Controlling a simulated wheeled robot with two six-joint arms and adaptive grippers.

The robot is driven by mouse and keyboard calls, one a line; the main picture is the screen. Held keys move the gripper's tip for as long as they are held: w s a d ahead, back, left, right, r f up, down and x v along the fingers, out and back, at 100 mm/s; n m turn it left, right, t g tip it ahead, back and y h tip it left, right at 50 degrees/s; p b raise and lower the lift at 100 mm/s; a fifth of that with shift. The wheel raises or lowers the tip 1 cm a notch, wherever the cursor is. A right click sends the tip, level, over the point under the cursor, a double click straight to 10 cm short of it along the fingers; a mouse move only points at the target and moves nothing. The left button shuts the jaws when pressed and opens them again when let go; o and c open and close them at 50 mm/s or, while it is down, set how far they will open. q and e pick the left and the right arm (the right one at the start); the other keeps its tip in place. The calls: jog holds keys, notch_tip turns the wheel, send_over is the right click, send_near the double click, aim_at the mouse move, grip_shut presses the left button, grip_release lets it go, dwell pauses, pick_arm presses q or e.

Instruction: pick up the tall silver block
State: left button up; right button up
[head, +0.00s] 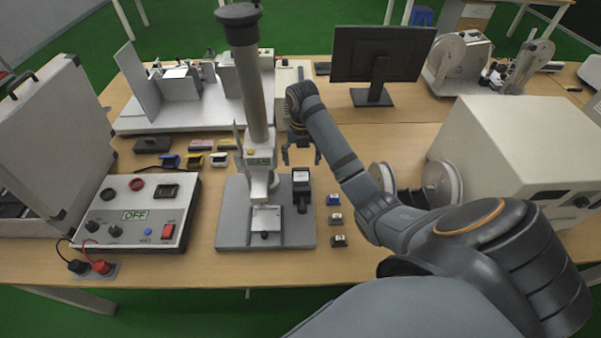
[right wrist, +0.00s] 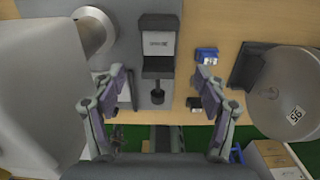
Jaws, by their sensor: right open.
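No plain tall silver block stands out. The nearest match is a dark upright piece with a silver-white face (head: 300,176), at the right side of the press stand's grey base (head: 232,225). In the right wrist view this piece (right wrist: 158,44) is upper centre, with small print on its pale face. My right gripper (head: 302,154) is open and empty, just behind and above the piece in the head view. In the right wrist view the open fingers (right wrist: 160,80) are spread to either side of it, with no contact that I can see. My left gripper is not in view.
The press column (head: 248,90) rises close left of my right gripper. Small blue and dark parts (head: 335,218) lie to the right of the base. A control box (head: 138,210) reading OFF is at left, reels (head: 440,185) and a large pale machine (head: 520,140) at right.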

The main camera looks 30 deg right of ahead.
jog(key=b, duration=0.2)
send_over(301, 176)
notch_tip(301, 176, down, 4)
jog(key=shift+w+f, duration=0.1)
jog(key=shift+w, duration=0.05)
jog(key=shift+f+b, duration=0.15)
jog(key=shift+b, duration=0.25)
jog(key=f+b, duration=0.2)
jog(key=f, duration=0.1)
jog(key=shift+s+b, duration=0.2)
jog(key=shift+b, duration=0.2)
jog(key=shift+f+p, duration=0.3)
jog(key=shift+p, duration=0.3)
jog(key=shift+w+f, duration=0.15)
jog(key=shift+f, duration=0.25)
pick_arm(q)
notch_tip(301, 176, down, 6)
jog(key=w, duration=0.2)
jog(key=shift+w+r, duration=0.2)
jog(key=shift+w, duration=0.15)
pick_arm(e)
jog(key=shift+r, duration=0.1)
